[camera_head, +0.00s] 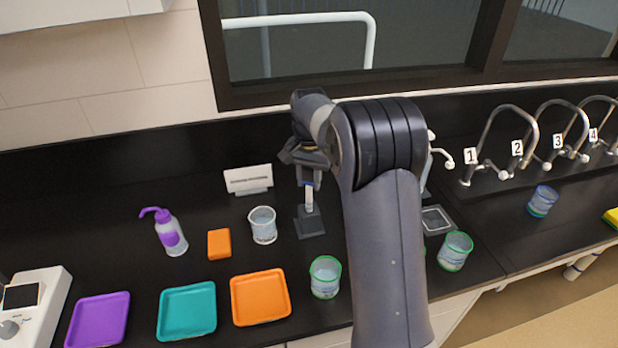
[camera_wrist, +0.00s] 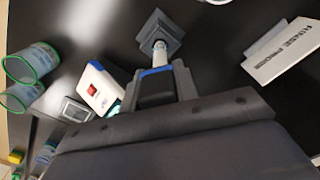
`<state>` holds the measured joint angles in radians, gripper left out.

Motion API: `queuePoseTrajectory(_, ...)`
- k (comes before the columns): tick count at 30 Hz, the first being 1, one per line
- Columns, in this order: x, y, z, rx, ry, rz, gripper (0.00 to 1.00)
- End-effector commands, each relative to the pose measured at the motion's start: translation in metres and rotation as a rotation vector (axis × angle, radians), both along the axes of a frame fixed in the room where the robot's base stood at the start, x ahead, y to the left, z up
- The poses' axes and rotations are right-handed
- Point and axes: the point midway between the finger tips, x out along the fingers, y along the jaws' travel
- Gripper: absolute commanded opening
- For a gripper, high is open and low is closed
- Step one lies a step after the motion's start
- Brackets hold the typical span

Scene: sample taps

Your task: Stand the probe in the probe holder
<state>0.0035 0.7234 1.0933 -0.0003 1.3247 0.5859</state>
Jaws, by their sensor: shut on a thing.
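The probe (camera_head: 309,197) has a pale shaft with a blue band. It also shows in the wrist view (camera_wrist: 159,56). My gripper (camera_head: 309,176) is shut on its upper part; in the wrist view the dark fingers (camera_wrist: 157,88) close around it. The probe holder (camera_head: 310,224) is a dark stand with a square base on the black counter, seen again in the wrist view (camera_wrist: 168,33). The probe points down, roughly upright, and its lower end meets the holder in both views. I cannot tell how deep it sits.
A clear beaker (camera_head: 263,229) and a white sign (camera_head: 248,180) stand left of the holder. A green-rimmed beaker (camera_head: 325,281) is in front, near an orange tray (camera_head: 262,318). Another green-rimmed beaker (camera_head: 455,254) and a grey dish (camera_head: 448,227) lie right, past my arm.

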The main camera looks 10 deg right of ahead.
Motion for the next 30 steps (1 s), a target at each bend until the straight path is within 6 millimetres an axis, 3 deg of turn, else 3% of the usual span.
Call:
queuePoseTrajectory(8,0.000,0.000,-0.002,0.000,0.000,0.000,0.09)
queuePoseTrajectory(30,0.000,0.000,-0.038,0.000,0.000,0.000,0.09)
